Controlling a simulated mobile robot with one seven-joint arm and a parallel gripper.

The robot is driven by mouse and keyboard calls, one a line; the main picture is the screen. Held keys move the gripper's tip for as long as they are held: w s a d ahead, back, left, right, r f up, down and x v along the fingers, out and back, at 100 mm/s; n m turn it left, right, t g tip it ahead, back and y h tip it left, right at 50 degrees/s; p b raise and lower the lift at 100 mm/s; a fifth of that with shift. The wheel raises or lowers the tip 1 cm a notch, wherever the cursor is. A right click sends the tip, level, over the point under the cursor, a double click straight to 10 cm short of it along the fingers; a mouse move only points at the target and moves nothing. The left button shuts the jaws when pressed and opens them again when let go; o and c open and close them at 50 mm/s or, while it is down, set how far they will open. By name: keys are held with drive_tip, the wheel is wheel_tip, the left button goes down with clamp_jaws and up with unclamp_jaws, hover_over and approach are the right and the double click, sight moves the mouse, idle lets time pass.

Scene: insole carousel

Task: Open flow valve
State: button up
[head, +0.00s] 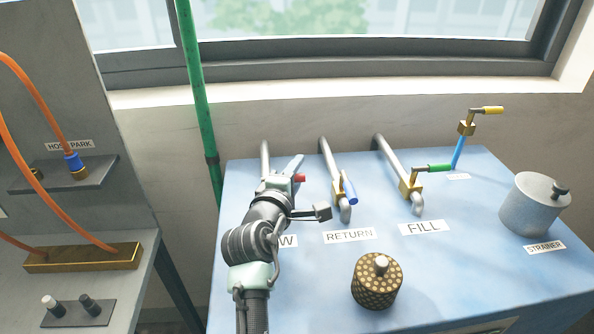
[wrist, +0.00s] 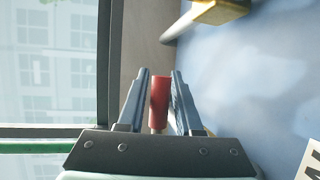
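The flow valve's red handle (wrist: 159,94) stands between the two fingers of my gripper (wrist: 161,75) in the wrist view. Narrow gaps show on both sides of it, so the fingers look open around it and not pressed on it. In the head view the red handle (head: 300,178) shows just at the right of my gripper (head: 294,168). The flow pipe (head: 265,152) comes from the wall behind. My arm hides the valve body and most of the flow label (head: 289,241), of which only the last letter shows.
The return valve's blue handle (head: 350,188) is close on the right, then the fill valve's green handle (head: 436,168). A yellow-handled valve (head: 490,110), a strainer (head: 532,208) and a perforated brass cylinder (head: 377,283) stand on the blue table (head: 450,270). A green pole (head: 200,100) rises behind left.

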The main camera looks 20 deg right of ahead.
clamp_jaws()
idle(1.1)
